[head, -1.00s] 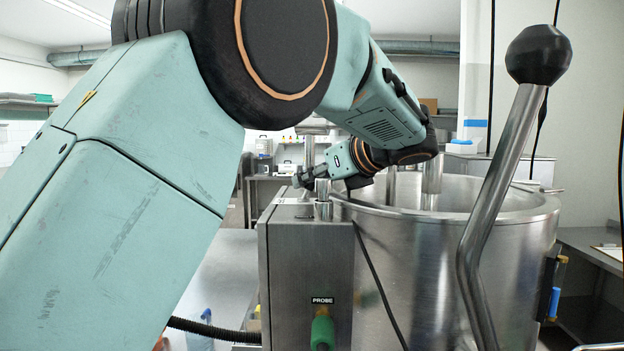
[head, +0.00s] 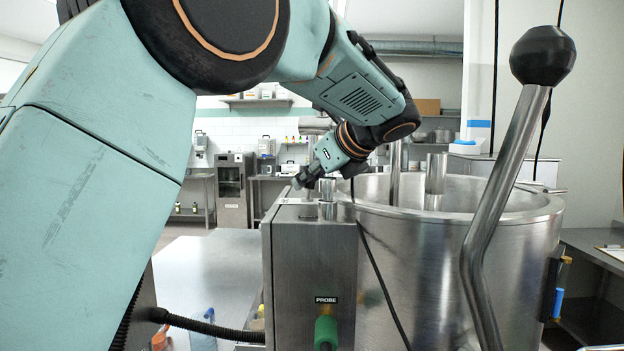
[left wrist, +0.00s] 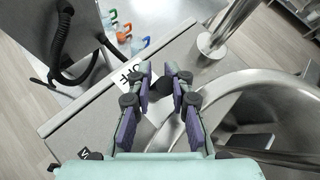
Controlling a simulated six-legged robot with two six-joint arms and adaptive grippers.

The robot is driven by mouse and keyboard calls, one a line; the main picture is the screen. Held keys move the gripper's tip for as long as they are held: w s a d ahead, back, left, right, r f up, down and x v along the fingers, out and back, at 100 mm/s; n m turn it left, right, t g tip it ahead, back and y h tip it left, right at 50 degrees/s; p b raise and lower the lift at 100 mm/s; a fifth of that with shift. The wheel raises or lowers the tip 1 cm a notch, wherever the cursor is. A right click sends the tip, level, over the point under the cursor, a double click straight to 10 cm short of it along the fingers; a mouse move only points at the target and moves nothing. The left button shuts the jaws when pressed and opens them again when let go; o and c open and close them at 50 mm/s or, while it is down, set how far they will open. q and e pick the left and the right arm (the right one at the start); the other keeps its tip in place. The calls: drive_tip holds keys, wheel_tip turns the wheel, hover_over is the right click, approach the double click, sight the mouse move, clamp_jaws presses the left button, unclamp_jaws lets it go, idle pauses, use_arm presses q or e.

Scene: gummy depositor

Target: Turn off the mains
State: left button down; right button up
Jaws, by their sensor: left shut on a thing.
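The steel control box (head: 312,265) of the depositor stands left of the round steel hopper (head: 455,255). My left gripper (head: 300,184) reaches down to the top of this box in the head view. In the left wrist view my left gripper (left wrist: 159,74) is shut on a small dark knob (left wrist: 163,87), mostly hidden between its fingers. I take this knob to be the mains switch. A white label (left wrist: 127,74) with letters that look like OFF lies on the box top beside the fingertips. My right gripper is not in view.
A bent steel lever with a black ball (head: 542,55) rises at the right front. A green PROBE plug (head: 326,333) sits on the box front. A black hose (head: 205,326) runs at the lower left.

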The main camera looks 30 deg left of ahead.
use_arm(q)
drive_tip(key=shift+s+a+r+n+t+h, duration=0.2)
drive_tip(key=shift+a+n+h, duration=0.1)
drive_tip(key=shift+h, duration=0.25)
drive_tip(key=shift+s+a+r+n+t+h, duration=0.1)
drive_tip(key=shift+a+r+n+t+h, duration=0.15)
drive_tip(key=shift+h, duration=0.3)
drive_tip(key=shift+s+a+f+n+t+h, duration=0.15)
drive_tip(key=shift+a+n+t+h, duration=0.25)
drive_tip(key=shift+h, duration=0.35)
drive_tip(key=shift+s+a+f+n+t+h, duration=0.2)
drive_tip(key=shift+n+t+h, duration=0.2)
drive_tip(key=shift+h, duration=0.35)
drive_tip(key=c, duration=1.5)
unclamp_jaws()
drive_tip(key=shift+c, duration=0.2)
drive_tip(key=shift+o, duration=0.2)
drive_tip(key=shift+s, duration=0.2)
drive_tip(key=shift+f, duration=0.1)
